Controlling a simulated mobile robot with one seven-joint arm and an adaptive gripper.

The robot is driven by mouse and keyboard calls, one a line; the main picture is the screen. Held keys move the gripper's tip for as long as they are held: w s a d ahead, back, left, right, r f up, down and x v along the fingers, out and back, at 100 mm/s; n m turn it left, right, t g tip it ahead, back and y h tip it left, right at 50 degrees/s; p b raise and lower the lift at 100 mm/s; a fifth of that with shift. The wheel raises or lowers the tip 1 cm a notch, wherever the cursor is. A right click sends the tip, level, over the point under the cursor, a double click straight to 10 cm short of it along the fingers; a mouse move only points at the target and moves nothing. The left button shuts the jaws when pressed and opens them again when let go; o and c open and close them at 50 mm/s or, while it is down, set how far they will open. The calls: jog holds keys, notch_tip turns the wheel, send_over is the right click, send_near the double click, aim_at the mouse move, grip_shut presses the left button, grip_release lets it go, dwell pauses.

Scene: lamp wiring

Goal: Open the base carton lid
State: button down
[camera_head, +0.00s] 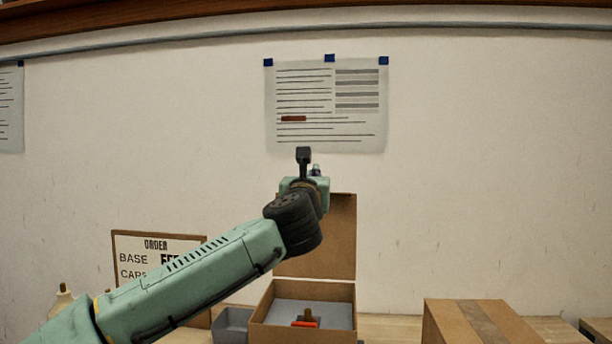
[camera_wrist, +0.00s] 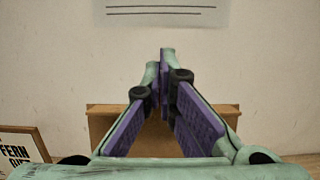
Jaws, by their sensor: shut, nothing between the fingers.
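An open cardboard carton (camera_head: 262,332) stands on the table at the middle bottom of the head view. Its lid (camera_head: 340,240) is raised upright at the back, and part of it is hidden behind my arm. The lid's top edge also shows in the wrist view (camera_wrist: 104,124), behind the fingers. I cannot read a label telling whether this is the base carton. My gripper (camera_wrist: 160,62) is shut and empty, with purple finger pads meeting at the tips. In the head view my gripper (camera_head: 316,170) appears at the height of the lid's top edge, its fingers mostly hidden.
A grey insert and an orange-red item (camera_head: 306,321) lie inside the open carton. A closed taped carton (camera_head: 512,325) stands to the right. A grey bin (camera_head: 231,322) is at the left. An order board (camera_head: 140,248) stands behind my arm. A paper sheet (camera_head: 350,135) hangs on the wall.

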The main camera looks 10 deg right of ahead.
jog(key=shift+w+d+g, duration=0.2)
jog(key=shift+w+g, duration=0.1)
jog(key=shift+w, duration=0.35)
